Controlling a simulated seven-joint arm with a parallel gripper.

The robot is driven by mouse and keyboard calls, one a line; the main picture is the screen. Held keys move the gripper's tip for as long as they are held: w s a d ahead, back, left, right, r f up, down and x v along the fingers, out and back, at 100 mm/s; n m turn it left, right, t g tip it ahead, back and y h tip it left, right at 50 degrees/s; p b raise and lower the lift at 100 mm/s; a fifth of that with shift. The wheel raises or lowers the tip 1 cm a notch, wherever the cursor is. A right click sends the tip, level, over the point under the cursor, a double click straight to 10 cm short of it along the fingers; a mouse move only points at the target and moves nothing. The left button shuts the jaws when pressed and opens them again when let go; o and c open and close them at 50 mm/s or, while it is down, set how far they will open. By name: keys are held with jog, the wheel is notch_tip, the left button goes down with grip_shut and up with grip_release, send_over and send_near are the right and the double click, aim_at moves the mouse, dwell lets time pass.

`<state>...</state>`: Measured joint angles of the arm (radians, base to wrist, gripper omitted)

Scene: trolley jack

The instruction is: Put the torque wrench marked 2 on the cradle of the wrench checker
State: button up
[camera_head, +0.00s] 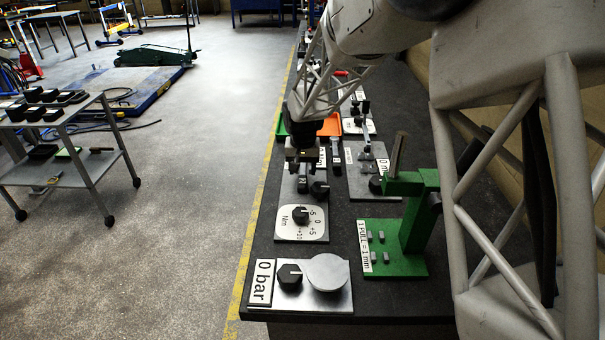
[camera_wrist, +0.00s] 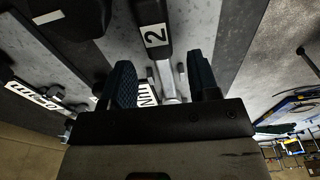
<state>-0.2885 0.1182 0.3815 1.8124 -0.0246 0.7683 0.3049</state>
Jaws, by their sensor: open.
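The torque wrench marked 2 shows in the wrist view as a dark handle with a white number label (camera_wrist: 155,36) and a silver shaft running down between my fingers. In the head view its labelled end (camera_head: 303,182) shows just below my gripper (camera_head: 303,157). My gripper is open, its two blue fingers (camera_wrist: 164,80) on either side of the shaft. The wrench lies over a grey metal plate (camera_head: 288,190), near a black knob. The Nm dial plate (camera_head: 314,232) lies just in front. I cannot tell whether the wrench rests on a cradle; my gripper hides that spot.
A green stand (camera_head: 408,235) is at the right. A "0 bar" plate (camera_head: 338,296) with a round disc is at the bench's front. Another device plate (camera_head: 365,184) and an orange tray (camera_head: 330,127) are close to my gripper.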

notch_tip(320, 180, up, 9)
jog(key=shift+s+r, duration=0.15)
jog(key=shift+s, duration=0.15)
dwell(0.7)
jog(key=s+d+r+m+t, duration=0.1)
jog(key=s+d+r+t, duration=0.1)
jog(key=s+d+r, duration=0.5)
jog(key=s+d+r+m+t, duration=0.1)
jog(key=s+d+r+t, duration=0.1)
jog(key=d+r, duration=0.95)
jog(key=s+d+r+m+t+h, duration=0.1)
jog(key=s+d+r+t+h, duration=0.1)
jog(key=s+d+r, duration=0.55)
jog(key=s+d+r+m+t+h, duration=0.15)
jog(key=s+d+r, duration=0.3)
jog(key=s, duration=0.55)
jog(key=s+a+f+n+g+y, duration=0.1)
jog(key=s+a+f+n+g, duration=0.1)
jog(key=s+a+f, duration=0.2)
jog(key=s+a+f+n+g+y, duration=0.2)
jog(key=s+a+f, duration=0.3)
jog(key=s+f, duration=0.6)
notch_tip(320, 180, down, 8)
jog(key=shift+s+r+g, duration=0.1)
jog(key=shift+s+g, duration=0.05)
jog(key=shift+g, duration=0.7)
